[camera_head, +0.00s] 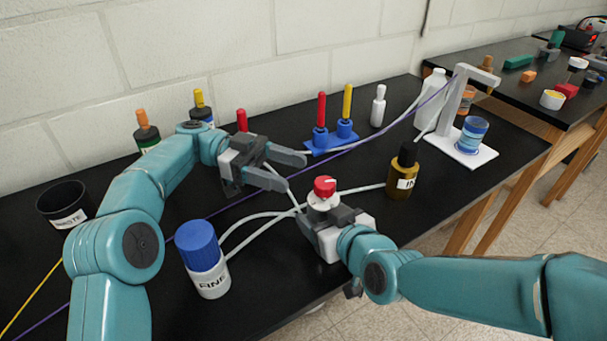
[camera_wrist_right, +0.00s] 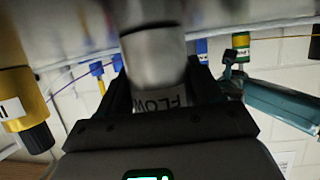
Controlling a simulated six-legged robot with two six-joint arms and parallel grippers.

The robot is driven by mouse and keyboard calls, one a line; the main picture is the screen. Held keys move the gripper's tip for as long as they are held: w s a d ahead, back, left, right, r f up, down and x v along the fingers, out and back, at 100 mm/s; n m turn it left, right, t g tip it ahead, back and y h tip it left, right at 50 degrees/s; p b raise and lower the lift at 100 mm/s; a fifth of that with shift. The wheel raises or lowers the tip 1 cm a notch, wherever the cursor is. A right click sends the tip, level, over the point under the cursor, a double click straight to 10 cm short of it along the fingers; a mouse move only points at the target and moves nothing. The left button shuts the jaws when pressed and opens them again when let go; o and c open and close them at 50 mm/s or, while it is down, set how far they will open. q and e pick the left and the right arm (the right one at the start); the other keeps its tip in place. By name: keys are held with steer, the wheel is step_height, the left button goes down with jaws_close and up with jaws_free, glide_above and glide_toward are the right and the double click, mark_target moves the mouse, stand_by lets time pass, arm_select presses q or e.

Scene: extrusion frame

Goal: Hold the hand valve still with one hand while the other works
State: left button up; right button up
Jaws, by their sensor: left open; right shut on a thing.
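The hand valve (camera_head: 323,203) is a white body with a red knob (camera_head: 325,186) on top, near the front middle of the bench in the head view. White hoses meet it. My right gripper (camera_head: 322,215) is shut on its body from the near side. In the right wrist view the valve (camera_wrist_right: 160,95) stands between the fingers, with its "FLOW" label partly covered. My left gripper (camera_head: 296,172) is open and empty, behind and left of the red knob, its fingers pointing right and apart from the knob. The valve's base is hidden by my right gripper.
A blue-capped "FINE" bottle (camera_head: 208,275) stands front left, a dark amber bottle (camera_head: 404,178) to the right. A black waste cup (camera_head: 66,207) is far left. Blue stands (camera_head: 332,140) with red and yellow sticks are behind. A white stand (camera_head: 464,148) holds a blue jar (camera_head: 471,135).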

arm_select(q)
steer(key=shift+w+a, duration=0.2)
steer(key=shift+a, duration=0.3)
